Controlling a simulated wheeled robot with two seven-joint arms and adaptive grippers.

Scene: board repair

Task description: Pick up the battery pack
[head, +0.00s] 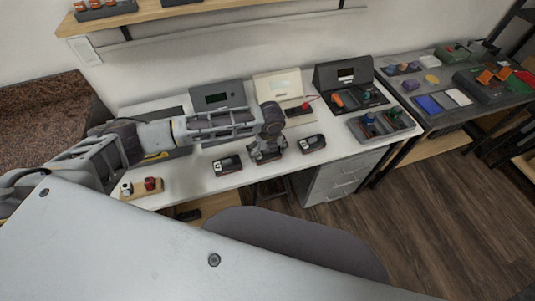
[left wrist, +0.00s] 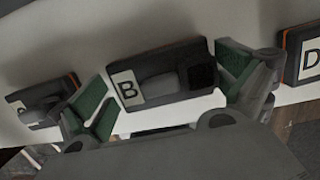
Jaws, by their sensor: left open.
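A dark battery pack labelled B (left wrist: 160,78) sits on the white table, between the two green-padded fingers of my left gripper (left wrist: 168,92) in the left wrist view. The fingers are open, one at each end of the pack; I cannot tell whether they touch it. In the head view my left gripper (head: 267,157) points down over the table's front part and mostly hides this pack. Similar dark packs lie on either side: one on the left (head: 227,165) and one on the right (head: 311,143). In the wrist view the right one (left wrist: 301,55) is labelled D. My right gripper is out of view.
A small wooden block with red and white parts (head: 142,188) lies at the table's left. Dark and cream instruments (head: 278,86) and a tray with colored knobs (head: 381,124) stand behind and right. A chair back (head: 295,238) is in front. A second table (head: 445,118) holds more parts.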

